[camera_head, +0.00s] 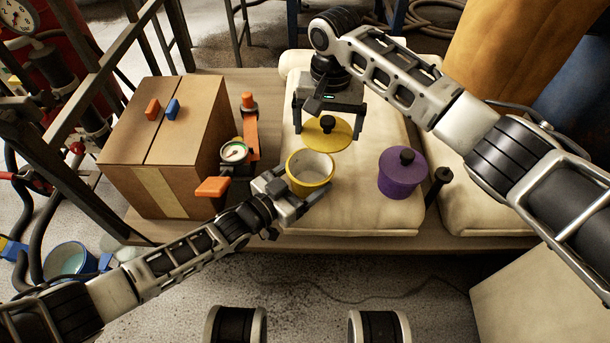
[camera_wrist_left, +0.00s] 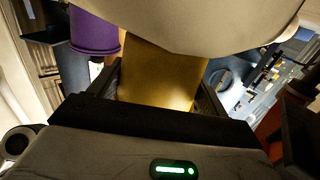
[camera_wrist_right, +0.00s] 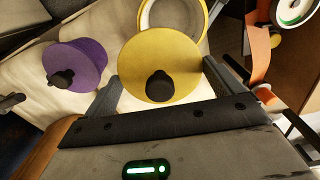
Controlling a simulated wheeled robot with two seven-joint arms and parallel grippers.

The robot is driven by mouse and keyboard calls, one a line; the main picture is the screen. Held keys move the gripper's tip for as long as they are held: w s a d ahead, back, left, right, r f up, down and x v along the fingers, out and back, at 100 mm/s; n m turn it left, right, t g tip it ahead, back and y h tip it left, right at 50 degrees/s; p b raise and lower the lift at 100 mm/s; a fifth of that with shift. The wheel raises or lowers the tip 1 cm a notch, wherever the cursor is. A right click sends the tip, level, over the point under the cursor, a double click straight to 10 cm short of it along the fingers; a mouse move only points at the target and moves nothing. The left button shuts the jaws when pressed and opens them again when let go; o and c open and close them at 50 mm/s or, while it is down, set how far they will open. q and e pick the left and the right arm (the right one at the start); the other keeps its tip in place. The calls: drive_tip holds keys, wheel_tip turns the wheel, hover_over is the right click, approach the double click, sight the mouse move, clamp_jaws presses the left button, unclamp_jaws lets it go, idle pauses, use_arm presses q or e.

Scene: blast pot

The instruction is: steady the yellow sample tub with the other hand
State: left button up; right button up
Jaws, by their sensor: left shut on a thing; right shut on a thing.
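The yellow sample tub (camera_head: 310,187) stands open and roughly upright at the left front of the pale sack, its pale inside showing. My left gripper (camera_head: 291,194) is shut around its sides; the left wrist view shows the tub wall (camera_wrist_left: 160,80) between the fingers. The yellow lid (camera_head: 318,138) with a black knob is apart from the tub, above and behind it. My right gripper (camera_head: 328,122) is shut on the lid across its rim; the right wrist view shows the lid (camera_wrist_right: 140,65) between the fingers, partly covering the tub (camera_wrist_right: 188,15).
A purple tub (camera_head: 400,179) with a black knob stands to the right on the pale sack (camera_head: 370,215). A cardboard box (camera_head: 165,150) and an orange-handled gauge fitting (camera_head: 234,152) stand to the left. A small dark post (camera_head: 437,184) is right of the purple tub.

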sight(339, 123)
use_arm(q)
drive_tip(key=shift+s+a+f, duration=0.1)
drive_tip(key=shift+s+f, duration=0.05)
drive_tip(key=shift+f, duration=0.25)
use_arm(e)
drive_tip(key=shift+w+d+r, duration=0.45)
drive_tip(key=shift+w+d, duration=0.2)
drive_tip(key=shift+w+d+r, duration=0.4)
drive_tip(key=shift+w+d, duration=0.2)
drive_tip(key=shift+w, duration=0.05)
use_arm(q)
drive_tip(key=o, duration=1)
drive_tip(key=shift+o, duration=1.2)
drive_tip(key=shift+r, duration=0.2)
drive_tip(key=v, duration=1.2)
